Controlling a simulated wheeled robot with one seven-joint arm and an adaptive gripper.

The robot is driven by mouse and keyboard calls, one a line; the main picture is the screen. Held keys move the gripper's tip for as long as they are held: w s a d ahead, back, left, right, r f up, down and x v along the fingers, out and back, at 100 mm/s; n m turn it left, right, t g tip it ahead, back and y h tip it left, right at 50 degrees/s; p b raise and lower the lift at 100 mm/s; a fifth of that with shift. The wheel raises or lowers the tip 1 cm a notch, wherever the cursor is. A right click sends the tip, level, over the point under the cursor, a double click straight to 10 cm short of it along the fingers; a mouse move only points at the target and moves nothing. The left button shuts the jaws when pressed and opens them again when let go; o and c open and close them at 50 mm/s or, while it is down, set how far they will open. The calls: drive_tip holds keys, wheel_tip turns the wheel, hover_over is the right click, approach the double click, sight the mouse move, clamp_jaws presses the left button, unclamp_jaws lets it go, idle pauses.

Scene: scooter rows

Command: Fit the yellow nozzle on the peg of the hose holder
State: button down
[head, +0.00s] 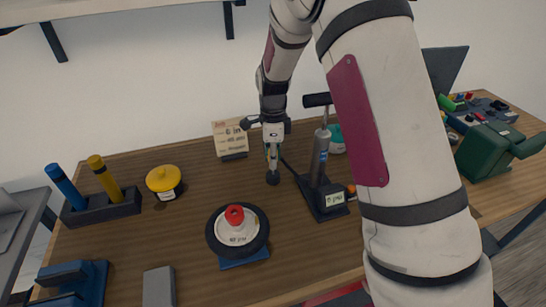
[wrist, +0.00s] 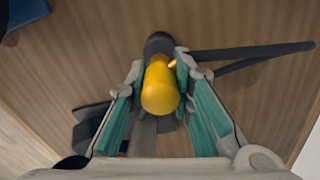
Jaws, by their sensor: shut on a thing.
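The yellow nozzle (wrist: 160,88) is between the two fingers of my gripper (wrist: 159,70) in the wrist view, its rounded yellow body toward the camera. My gripper is shut on it. A dark round piece (wrist: 159,44) shows just past the nozzle; I cannot tell whether it is part of the nozzle or of the hose holder. In the head view my gripper (head: 272,161) points down above the middle of the table, left of the pump, and mostly hides the nozzle. A dark round end (head: 272,178) shows below the fingers. I cannot clearly make out the holder's peg.
The grey floor pump (head: 319,160) stands close right of my gripper. A wheel (head: 215,242) with a red-topped hub lies in front. A sign card (head: 230,138) stands behind, and a yellow-lidded jar (head: 163,180) at left. Bare wood lies between jar and gripper.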

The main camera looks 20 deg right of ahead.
drive_tip(key=shift+f+b, duration=0.35)
drive_tip(key=shift+f, duration=0.95)
drive_tip(key=c, duration=1.3)
unclamp_jaws()
drive_tip(key=shift+c, duration=0.2)
wheel_tip(320, 180, up, 12)
drive_tip(key=shift+r, duration=0.1)
